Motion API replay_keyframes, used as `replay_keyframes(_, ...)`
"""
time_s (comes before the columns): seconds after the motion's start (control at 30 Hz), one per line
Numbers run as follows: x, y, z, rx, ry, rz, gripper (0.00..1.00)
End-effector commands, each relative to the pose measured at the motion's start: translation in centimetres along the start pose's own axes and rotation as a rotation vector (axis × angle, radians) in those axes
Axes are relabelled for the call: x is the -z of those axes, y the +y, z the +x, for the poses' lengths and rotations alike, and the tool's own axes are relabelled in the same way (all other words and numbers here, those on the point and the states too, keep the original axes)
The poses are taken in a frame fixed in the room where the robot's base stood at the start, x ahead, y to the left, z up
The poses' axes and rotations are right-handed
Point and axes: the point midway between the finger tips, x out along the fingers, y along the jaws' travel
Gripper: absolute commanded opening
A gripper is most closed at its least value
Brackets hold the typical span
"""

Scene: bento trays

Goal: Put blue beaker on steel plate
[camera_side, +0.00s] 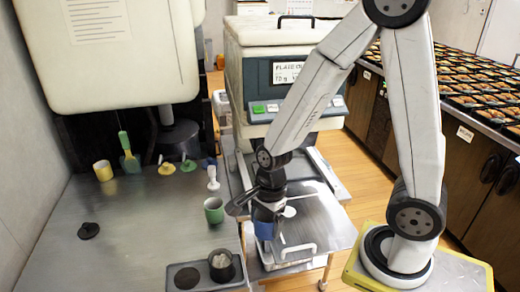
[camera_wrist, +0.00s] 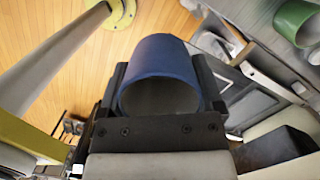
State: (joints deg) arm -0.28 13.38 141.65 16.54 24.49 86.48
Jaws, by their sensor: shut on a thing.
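The blue beaker (camera_side: 264,229) is held by my gripper (camera_side: 264,205) in the side view, above the area at the front of the grey machine. In the wrist view my gripper (camera_wrist: 161,88) is shut on the blue beaker (camera_wrist: 158,52), with a black finger on each side of it. The beaker's round opening faces the wrist camera. A flat steel plate (camera_side: 322,222) lies to the right of the beaker in the side view. My gripper and the beaker hide part of the surface behind them. I cannot tell the beaker's height above it.
A green beaker (camera_side: 213,210) stands on the steel table (camera_side: 130,240) left of my gripper. A grey tray (camera_side: 203,273) with a dark cup (camera_side: 222,267) is at the front. A handled metal tray (camera_side: 290,256) sits below the beaker. A yellow cup (camera_side: 103,171) stands farther back.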

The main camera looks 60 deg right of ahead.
Motion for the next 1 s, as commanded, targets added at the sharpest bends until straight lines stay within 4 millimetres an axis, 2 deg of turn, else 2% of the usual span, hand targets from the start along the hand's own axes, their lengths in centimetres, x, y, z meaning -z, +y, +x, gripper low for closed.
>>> replay_keyframes(0.63,0.5,-0.2,0.1,0.0,0.001,0.001,0.19)
replay_keyframes(0.87,2.9,-0.9,0.5,0.0,0.004,-0.001,0.19)
replay_keyframes(1.0,5.3,-1.4,0.9,0.0,0.007,-0.004,0.19)
